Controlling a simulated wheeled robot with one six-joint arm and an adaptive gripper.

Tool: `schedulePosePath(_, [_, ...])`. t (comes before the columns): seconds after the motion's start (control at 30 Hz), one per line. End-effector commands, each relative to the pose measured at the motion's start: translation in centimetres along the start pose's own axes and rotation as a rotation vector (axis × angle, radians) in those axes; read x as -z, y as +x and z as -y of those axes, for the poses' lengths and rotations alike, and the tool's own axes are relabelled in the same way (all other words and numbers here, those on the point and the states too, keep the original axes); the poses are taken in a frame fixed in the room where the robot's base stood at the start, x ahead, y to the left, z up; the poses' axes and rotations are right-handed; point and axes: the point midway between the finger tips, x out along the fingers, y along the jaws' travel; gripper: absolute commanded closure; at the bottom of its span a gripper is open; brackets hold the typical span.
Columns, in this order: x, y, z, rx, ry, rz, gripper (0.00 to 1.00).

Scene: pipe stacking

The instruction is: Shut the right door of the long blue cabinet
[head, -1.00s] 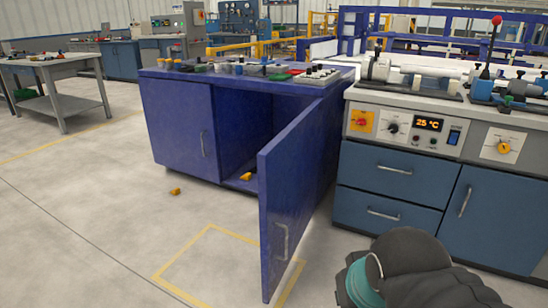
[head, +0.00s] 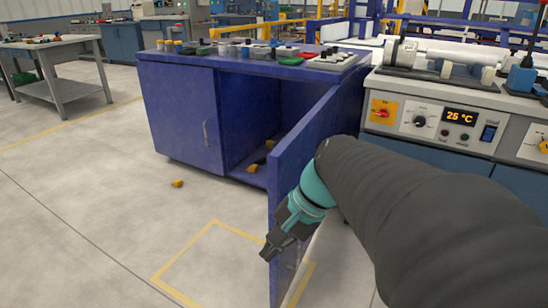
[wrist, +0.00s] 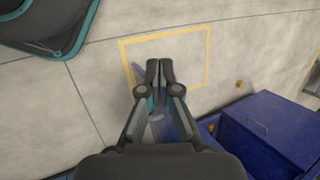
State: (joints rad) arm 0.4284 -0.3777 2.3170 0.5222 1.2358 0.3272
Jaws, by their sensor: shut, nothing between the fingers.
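The long blue cabinet (head: 180,115) stands in the middle of the head view, and part of it shows at the lower right of the wrist view (wrist: 285,130). Its right door (head: 298,145) stands wide open, swung out towards me, and the inside shows. The left door is shut. My gripper (head: 266,250) is shut and empty, pointing down and left in front of the open door's lower part. Its closed fingers show in the wrist view (wrist: 160,66), with a strip of the door below them. I cannot tell whether they touch the door. My arm hides part of the door.
Yellow pieces lie in the cabinet (head: 254,168) and on the floor (head: 178,183). Small parts and trays cover the cabinet top. A control bench (head: 440,125) stands close on the right.

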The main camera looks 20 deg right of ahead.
Motion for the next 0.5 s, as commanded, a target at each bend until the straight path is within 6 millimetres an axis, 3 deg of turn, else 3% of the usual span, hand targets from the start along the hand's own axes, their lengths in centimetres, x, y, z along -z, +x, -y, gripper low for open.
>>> schedulePosePath(0.13, [4.4, -0.8, 1.3, 0.169, 0.388, 0.184, 1.0])
schedulePosePath(0.27, [9.1, -3.0, 1.9, 0.347, 0.678, 0.349, 1.0])
schedulePosePath(0.5, [18.5, -8.9, -0.6, 0.693, 1.044, 0.629, 1.0])
